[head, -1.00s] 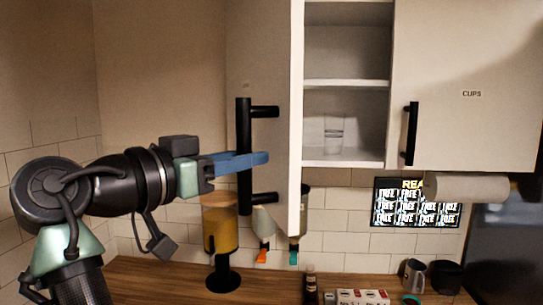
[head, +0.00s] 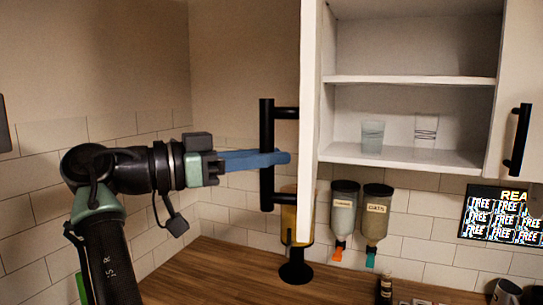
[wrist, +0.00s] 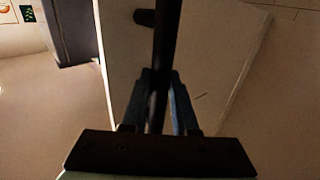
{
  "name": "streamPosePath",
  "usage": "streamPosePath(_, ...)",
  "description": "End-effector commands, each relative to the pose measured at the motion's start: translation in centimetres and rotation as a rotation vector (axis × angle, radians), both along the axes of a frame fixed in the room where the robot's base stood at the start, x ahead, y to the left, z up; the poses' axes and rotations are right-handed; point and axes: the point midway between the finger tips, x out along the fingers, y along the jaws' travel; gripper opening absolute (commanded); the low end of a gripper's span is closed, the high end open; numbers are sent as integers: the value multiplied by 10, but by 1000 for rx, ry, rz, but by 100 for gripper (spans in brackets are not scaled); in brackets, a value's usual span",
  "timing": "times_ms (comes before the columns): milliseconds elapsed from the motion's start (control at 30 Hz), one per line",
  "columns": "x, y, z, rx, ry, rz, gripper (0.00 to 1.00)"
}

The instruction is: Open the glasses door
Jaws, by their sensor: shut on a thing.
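The glasses door (head: 309,120) stands swung open and shows nearly edge-on in the head view; its face fills the middle of the wrist view (wrist: 215,50). Its black bar handle (head: 267,120) is on the left side of the door. My gripper (head: 285,158) has its blue fingers closed around the bar, which also runs between the fingers in the wrist view (wrist: 160,75). Inside the open cabinet (head: 410,80), two clear glasses, one left (head: 372,136) and one right (head: 426,129), stand on the lower shelf.
Another cabinet door with a black handle (head: 518,140) is at the right. Below hang two dispensers (head: 343,210) (head: 376,213), and a taller yellow dispenser (head: 292,222) stands on the wooden counter (head: 225,275). A lit screen (head: 500,212) is at the right. Wall space left of the door is clear.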

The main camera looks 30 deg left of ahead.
Motion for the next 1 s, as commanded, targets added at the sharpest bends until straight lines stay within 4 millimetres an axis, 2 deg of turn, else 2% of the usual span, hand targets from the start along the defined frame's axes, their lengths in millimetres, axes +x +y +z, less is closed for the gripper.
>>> streamPosePath(167, 0, 1, 3, -1, -7, 5, 0)
streamPosePath(200, 0, 1, 3, -1, -7, 6, 30)
streamPosePath(333, 0, 1, 2, -2, -5, 4, 54)
streamPosePath(367, 0, 0, 2, -2, -5, 4, 57)
streamPosePath(700, -3, 3, 0, -1, -3, 4, 57)
streamPosePath(1000, -40, 33, -2, 0, -5, 6, 57)
